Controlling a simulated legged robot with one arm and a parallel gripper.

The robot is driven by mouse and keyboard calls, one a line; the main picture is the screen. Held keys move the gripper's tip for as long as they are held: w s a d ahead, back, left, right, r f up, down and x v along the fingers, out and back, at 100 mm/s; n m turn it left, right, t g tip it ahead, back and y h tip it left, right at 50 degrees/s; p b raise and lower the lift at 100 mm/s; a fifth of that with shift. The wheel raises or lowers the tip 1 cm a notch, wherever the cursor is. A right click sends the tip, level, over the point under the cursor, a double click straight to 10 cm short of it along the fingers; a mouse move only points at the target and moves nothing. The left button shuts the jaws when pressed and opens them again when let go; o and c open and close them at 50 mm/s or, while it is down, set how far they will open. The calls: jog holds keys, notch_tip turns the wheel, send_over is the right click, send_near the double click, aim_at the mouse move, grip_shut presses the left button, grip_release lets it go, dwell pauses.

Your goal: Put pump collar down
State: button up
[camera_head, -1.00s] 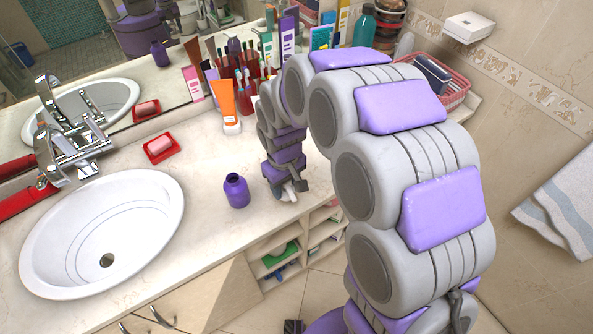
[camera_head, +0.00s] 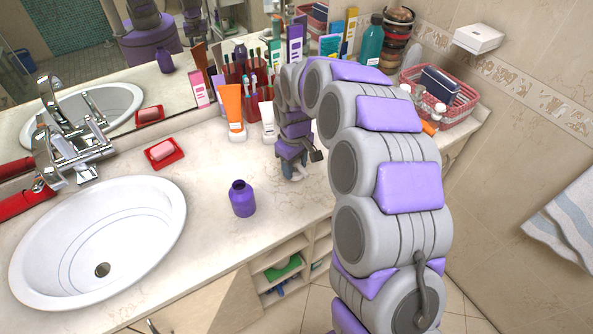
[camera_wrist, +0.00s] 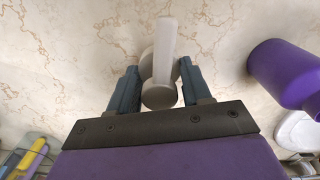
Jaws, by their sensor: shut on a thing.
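The pump collar (camera_wrist: 163,60) is a pale grey-white piece with a long spout and a round base. My gripper (camera_wrist: 160,92) is shut on it, with one dark blue finger on each side, in the wrist view. In the head view my gripper (camera_head: 294,172) is low over the counter (camera_head: 215,165), near its front edge. I cannot tell whether the pump collar touches the counter. An open-necked purple bottle (camera_head: 242,199) stands upright left of my gripper; it shows in the wrist view (camera_wrist: 285,72) at the right, apart from the fingers.
A white sink (camera_head: 100,235) and chrome faucet (camera_head: 75,140) are at left, with a red soap dish (camera_head: 178,160) behind. Tubes, including an orange one (camera_head: 232,108), stand along the mirror. A pink basket (camera_head: 465,105) is at right. Counter between sink and bottle is clear.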

jog(key=shift+w+d, duration=0.15)
jog(key=shift+w, duration=0.2)
jog(key=shift+w+d+r, duration=0.1)
jog(key=shift+w+d, duration=0.2)
jog(key=shift+d, duration=0.35)
jog(key=shift+w+d+f, duration=0.1)
jog(key=shift+d+f, duration=0.15)
jog(key=shift+d, duration=0.05)
notch_tip(320, 180, down, 3)
jog(key=shift+r+b, duration=0.15)
jog(key=shift+b, duration=0.6)
jog(key=shift+a+f, duration=0.2)
jog(key=shift+f, duration=0.05)
jog(key=shift+a, duration=0.55)
jog(key=o, duration=0.6)
jog(key=shift+d, duration=0.1)
jog(key=o, duration=0.4)
jog(key=shift+d, duration=0.5)
jog(key=shift+o, duration=0.2)
jog(key=shift+a, duration=0.2)
jog(key=shift+a+r, duration=0.25)
jog(key=shift+r, duration=0.35)
jog(key=r+p, duration=0.1)
jog(key=r, duration=0.5)
jog(key=r+p, duration=0.1)
jog(key=r, duration=0.3)
jog(key=shift+d+r+p, duration=0.1)
jog(key=shift+d+p, duration=0.2)
jog(key=shift+a+r, duration=0.2)
jog(key=shift+r, duration=0.15)
